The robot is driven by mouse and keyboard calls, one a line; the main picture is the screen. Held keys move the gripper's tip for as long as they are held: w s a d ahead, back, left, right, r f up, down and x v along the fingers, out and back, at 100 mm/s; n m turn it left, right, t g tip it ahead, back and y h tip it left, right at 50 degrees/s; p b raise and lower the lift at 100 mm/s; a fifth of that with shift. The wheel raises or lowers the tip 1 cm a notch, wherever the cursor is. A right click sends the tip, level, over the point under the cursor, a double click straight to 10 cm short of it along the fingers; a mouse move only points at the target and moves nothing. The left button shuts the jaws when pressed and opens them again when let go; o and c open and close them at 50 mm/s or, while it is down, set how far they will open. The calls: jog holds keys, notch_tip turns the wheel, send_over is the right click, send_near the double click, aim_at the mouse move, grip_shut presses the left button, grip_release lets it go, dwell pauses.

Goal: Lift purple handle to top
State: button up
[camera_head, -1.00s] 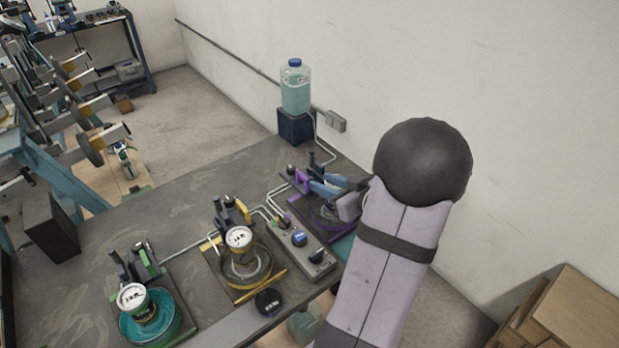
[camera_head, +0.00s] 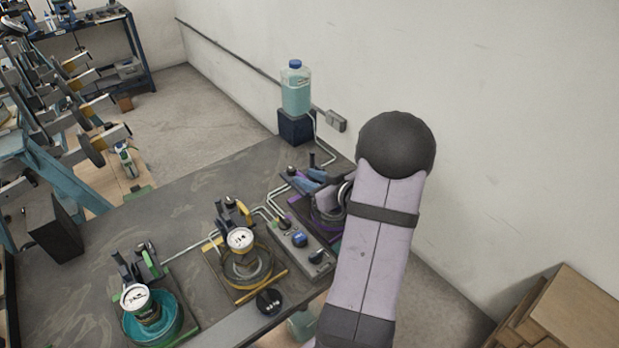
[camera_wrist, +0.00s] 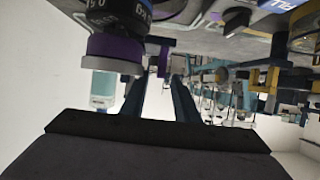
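The purple-edged station (camera_head: 300,207) is at the right end of the bench, largely hidden behind my arm. My gripper (camera_head: 312,181) reaches over it from the right, its blue fingers pointing left toward the station's small upright parts. In the wrist view my gripper (camera_wrist: 160,88) has its two fingers apart. A small purple piece (camera_wrist: 162,58) shows near the fingertips, between them in the picture; contact cannot be told. A purple round part (camera_wrist: 114,46) under a dark dial sits beside the left finger. Which purple part is the handle is unclear.
A yellow-edged station (camera_head: 245,270) and a green one (camera_head: 150,315) stand left along the bench. A grey control box (camera_head: 300,240) with knobs lies close to the purple station. A blue-capped bottle (camera_head: 296,90) stands behind.

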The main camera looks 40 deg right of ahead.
jog(key=shift+c, duration=0.7)
grip_shut()
jog(key=shift+r, duration=0.1)
